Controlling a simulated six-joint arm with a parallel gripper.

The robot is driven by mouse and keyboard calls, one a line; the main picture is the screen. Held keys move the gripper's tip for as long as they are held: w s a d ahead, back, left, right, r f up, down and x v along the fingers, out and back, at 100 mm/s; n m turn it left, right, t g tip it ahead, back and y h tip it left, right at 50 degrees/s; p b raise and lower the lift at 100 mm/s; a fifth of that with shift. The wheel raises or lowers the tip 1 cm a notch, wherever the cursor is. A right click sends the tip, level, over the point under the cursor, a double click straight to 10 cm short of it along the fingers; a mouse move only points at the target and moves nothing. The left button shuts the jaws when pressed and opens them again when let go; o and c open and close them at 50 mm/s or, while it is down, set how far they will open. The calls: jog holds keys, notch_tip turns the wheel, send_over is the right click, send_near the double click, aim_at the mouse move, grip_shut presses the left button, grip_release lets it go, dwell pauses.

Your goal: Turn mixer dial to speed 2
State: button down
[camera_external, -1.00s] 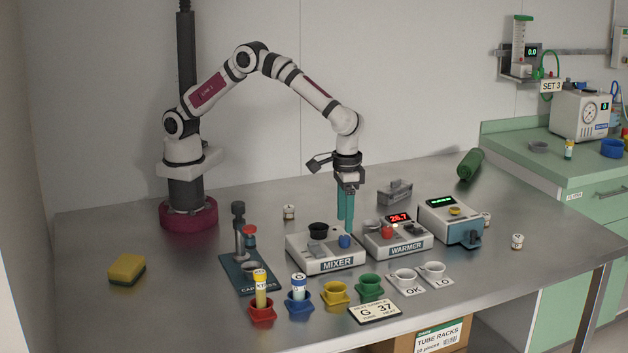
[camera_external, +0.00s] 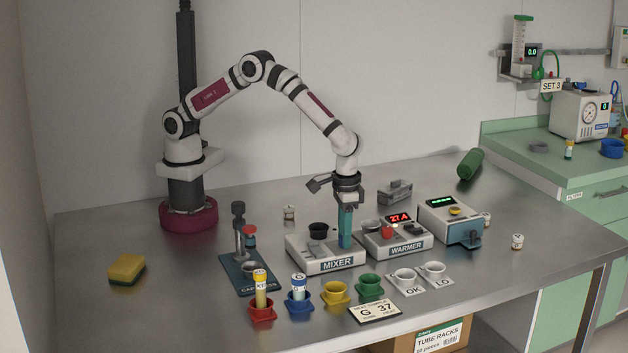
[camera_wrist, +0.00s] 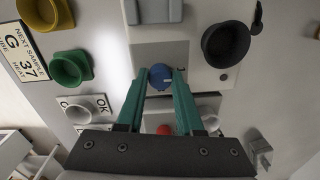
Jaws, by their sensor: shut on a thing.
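The mixer (camera_external: 327,262) is a light grey box with a black round cup (camera_external: 318,230) on its top, left of my gripper in the external view. Its blue dial (camera_wrist: 161,76) shows in the wrist view between the tips of my teal fingers. My gripper (camera_wrist: 160,82) is shut on the blue dial, pointing down at the mixer from above; in the external view my gripper (camera_external: 346,242) hides the dial. A small mark shows on the dial, but I cannot tell which speed it points to.
The warmer (camera_external: 398,241), with a red display and red knob, stands close to the right of the mixer. The capper stand (camera_external: 243,262) is on its left. Coloured cups, such as the yellow one (camera_external: 335,293), stand in front. Bare table lies around the sponge (camera_external: 127,269).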

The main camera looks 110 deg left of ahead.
jog(key=shift+m, duration=0.4)
jog(key=m, duration=0.3)
jog(key=shift+m, duration=2.6)
jog(key=c, duration=0.5)
grip_release()
jog(key=shift+c, duration=0.2)
